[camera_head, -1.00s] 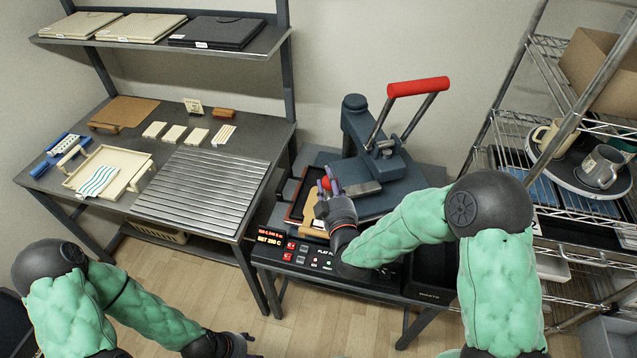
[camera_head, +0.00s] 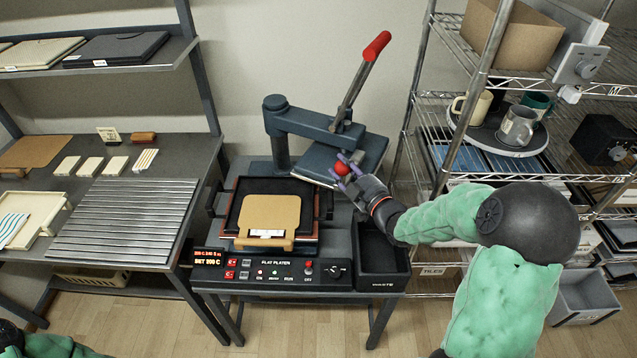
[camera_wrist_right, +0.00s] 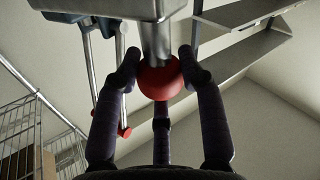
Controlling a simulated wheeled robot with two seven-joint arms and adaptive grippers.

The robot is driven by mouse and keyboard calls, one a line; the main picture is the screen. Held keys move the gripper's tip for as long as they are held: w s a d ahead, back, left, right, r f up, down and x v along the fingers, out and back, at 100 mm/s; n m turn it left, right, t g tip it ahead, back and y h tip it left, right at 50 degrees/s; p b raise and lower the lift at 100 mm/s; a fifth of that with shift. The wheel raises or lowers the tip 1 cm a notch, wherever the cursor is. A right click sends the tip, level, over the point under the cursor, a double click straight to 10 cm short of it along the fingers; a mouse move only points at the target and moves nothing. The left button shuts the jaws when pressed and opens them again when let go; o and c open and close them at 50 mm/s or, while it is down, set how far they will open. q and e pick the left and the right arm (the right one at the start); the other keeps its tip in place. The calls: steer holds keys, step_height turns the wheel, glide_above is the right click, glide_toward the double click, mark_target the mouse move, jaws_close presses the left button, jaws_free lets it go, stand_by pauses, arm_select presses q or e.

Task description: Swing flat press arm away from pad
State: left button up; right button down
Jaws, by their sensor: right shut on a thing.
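The flat press has a blue-grey swing arm (camera_head: 305,122) on a post at the back left, and its upper plate (camera_head: 362,150) hangs out to the right. The pad (camera_head: 236,216) is uncovered, with a tan board (camera_head: 270,212) lying on it. My right gripper (camera_head: 347,174) is shut on the red knob (camera_head: 341,168) at the plate's front. The wrist view shows its fingers around the red knob (camera_wrist_right: 160,82) under a metal stem. The red-ended lever (camera_head: 377,46) points up.
A wire shelf with mugs (camera_head: 517,125) stands close on the right of the plate. A black tray (camera_head: 382,268) sits in front of it. The control panel (camera_head: 275,272) is below the pad. A slatted bench (camera_head: 125,222) lies left.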

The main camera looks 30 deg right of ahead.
steer(key=w+d+n+y, duration=0.1)
steer(key=d+y, duration=0.1)
steer(key=d, duration=0.8)
steer(key=shift+w+r+n+y, duration=0.3)
steer(key=shift+r+n, duration=0.1)
steer(key=shift+r, duration=0.05)
steer(key=shift+d, duration=0.1)
steer(key=c, duration=0.7)
jaws_free()
steer(key=shift+c, duration=0.2)
steer(key=shift+f, duration=0.2)
steer(key=shift+b, duration=0.3)
steer(key=s+d, duration=0.1)
steer(key=s, duration=1)
steer(key=shift+s, duration=0.4)
